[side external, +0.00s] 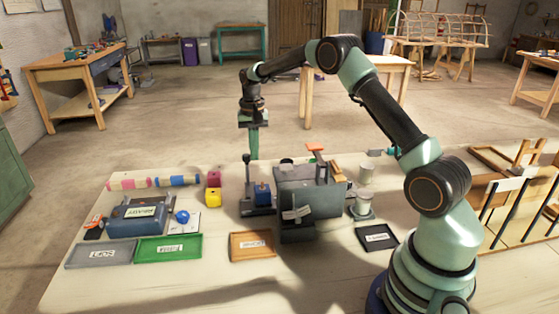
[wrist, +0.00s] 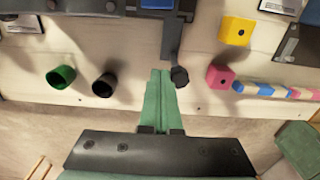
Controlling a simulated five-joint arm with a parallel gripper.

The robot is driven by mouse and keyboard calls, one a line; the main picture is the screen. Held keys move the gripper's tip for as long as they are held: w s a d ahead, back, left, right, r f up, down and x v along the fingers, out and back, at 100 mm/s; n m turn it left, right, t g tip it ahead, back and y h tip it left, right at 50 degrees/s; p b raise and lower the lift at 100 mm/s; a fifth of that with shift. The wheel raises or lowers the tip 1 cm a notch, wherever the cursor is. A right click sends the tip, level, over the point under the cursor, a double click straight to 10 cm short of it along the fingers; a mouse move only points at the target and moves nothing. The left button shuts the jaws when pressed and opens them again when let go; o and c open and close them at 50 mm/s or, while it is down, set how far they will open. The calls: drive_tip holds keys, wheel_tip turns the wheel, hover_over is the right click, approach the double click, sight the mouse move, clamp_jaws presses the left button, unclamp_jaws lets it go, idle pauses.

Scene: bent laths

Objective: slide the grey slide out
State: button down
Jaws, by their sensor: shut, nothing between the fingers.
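A large grey box (side external: 318,196) stands mid-table in the side view. A darker grey piece (side external: 298,228) with a light grey crossbar (side external: 296,213) sits at its front; I cannot tell for sure whether this is the grey slide. My gripper (side external: 254,157) points down above the far edge of the table, behind and left of the box, its green fingers shut and empty. In the wrist view the fingertips (wrist: 161,72) are beside the black knob of a lever (wrist: 179,76); I cannot tell whether they touch. The grey slide is not clearly seen in the wrist view.
A blue block (side external: 262,193) stands by the lever. Yellow (side external: 214,197) and pink (side external: 214,179) cubes stand left of it. A green cup (wrist: 60,77) and black cup (wrist: 104,85) stand nearby. Trays line the front, including a brown one (side external: 232,247).

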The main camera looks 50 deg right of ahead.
drive_tip(key=shift+w+a, duration=0.55)
drive_tip(key=shift+a, duration=0.05)
wheel_tip(320, 180, up, 6)
drive_tip(key=shift+s+d, duration=0.45)
idle(0.7)
